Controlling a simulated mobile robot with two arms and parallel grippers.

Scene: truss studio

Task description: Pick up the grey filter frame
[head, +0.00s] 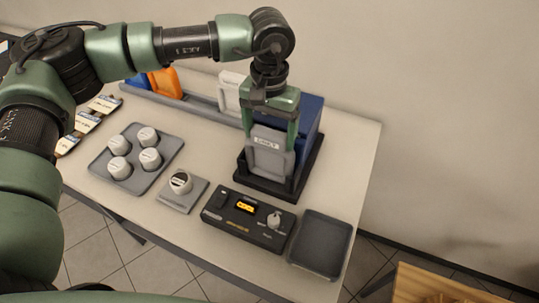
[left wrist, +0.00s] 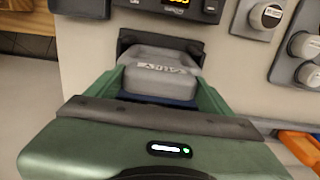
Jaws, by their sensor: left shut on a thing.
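The grey filter frame (head: 269,142), with a pale label, stands upright at the front of a blue block (head: 311,122) on a black base (head: 264,190). My left gripper (head: 270,128) comes down from above, with one green finger on each side of the frame, and is shut on it. In the left wrist view the grey frame (left wrist: 160,76) sits between the fingers; its lower part is hidden by the gripper body. I cannot tell whether the frame is clear of the base. My right gripper is not in view.
A rail behind holds a white frame (head: 231,91) and an orange one (head: 166,83). In front lie a black control box (head: 247,220), an empty dark tray (head: 321,244), a grey pad with a knob (head: 181,192) and a tray of several white cylinders (head: 137,187). The table's right edge is close.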

